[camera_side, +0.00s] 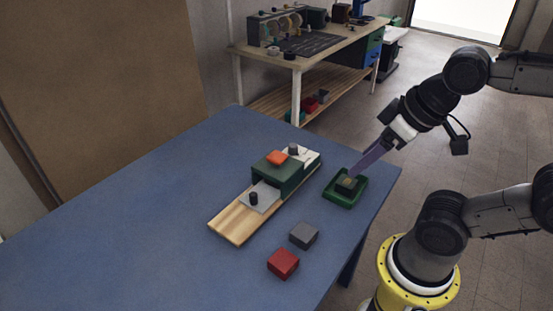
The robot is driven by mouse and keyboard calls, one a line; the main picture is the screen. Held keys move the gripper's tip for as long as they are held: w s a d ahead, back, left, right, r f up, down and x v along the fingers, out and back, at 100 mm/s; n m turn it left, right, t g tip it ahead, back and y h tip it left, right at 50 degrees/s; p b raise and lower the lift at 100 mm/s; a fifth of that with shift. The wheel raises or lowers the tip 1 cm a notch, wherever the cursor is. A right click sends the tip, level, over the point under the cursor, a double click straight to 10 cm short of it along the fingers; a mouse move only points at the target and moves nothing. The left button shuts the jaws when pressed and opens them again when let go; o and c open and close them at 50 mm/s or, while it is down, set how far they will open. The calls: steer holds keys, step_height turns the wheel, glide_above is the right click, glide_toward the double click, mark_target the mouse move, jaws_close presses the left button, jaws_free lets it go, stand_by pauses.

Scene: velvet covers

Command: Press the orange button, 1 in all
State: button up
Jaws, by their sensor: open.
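The orange button (277,157) is a small flat orange block on top of a dark green box (289,178). The box sits across a wooden board (231,226) on the blue table. Nothing touches the button. My gripper (353,174) has purple fingers pointing down and left, to the right of the button and apart from it. The gap between the fingers is hard to see from here.
On the board are a light plate with a black knob (253,198) in front of the box and a white part with a dark knob (293,149) behind it. A grey block (304,235) and a red block (283,263) lie nearer. The left side of the blue table (110,230) is clear.

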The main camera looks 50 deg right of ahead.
jaws_close()
stand_by(1.5)
